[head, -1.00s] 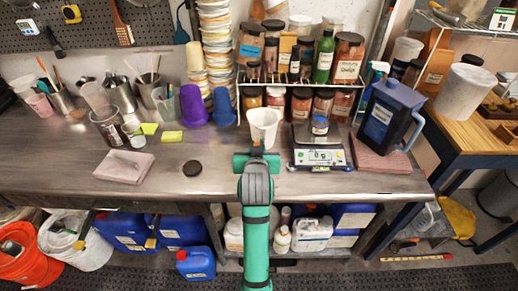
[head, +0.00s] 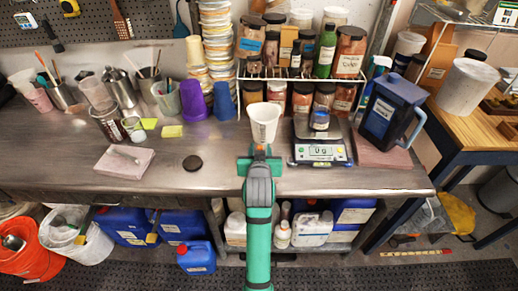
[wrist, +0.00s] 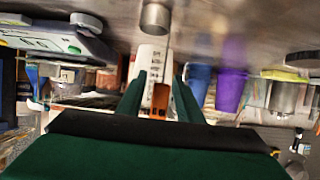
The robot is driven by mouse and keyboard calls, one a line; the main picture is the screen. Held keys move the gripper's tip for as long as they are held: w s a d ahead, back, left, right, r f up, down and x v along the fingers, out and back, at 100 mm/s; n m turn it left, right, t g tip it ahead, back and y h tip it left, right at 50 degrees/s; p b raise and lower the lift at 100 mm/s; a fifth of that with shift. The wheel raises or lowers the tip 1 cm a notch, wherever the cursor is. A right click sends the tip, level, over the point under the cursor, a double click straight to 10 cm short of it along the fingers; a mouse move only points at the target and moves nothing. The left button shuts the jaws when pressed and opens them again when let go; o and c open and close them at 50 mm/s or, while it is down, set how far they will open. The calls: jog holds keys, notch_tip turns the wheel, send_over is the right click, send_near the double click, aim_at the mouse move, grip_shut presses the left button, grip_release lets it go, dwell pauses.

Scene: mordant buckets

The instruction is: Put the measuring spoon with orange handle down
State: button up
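My gripper (head: 260,152) reaches forward low over the front of the steel bench. In the wrist view, its two green fingers (wrist: 160,92) stand on either side of an orange handle (wrist: 160,102), which I take to be the measuring spoon's. A small orange bit also shows at the fingertips in the head view. A round metal piece (wrist: 155,17), seemingly the spoon's bowl, lines up with the handle near the bench surface. I cannot tell whether it touches the bench. The stem is hard to make out.
A white cup (head: 265,124) stands just beyond my gripper. A scale (head: 320,152) with a small jar is to the right, beside a blue jug (head: 388,115). A dark puck (head: 192,163) and a pink block (head: 123,162) lie left. The front bench between is clear.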

jog(key=shift+r, duration=0.15)
jog(key=v, duration=1.2)
jog(key=s+f, duration=1.5)
jog(key=s, duration=0.1)
jog(key=s+t, duration=0.1)
jog(key=s, duration=2.2)
jog(key=shift+d+r+t, duration=0.25)
jog(key=shift+d+t, duration=0.05)
jog(key=shift+t, duration=0.1)
jog(key=shift+o, duration=0.5)
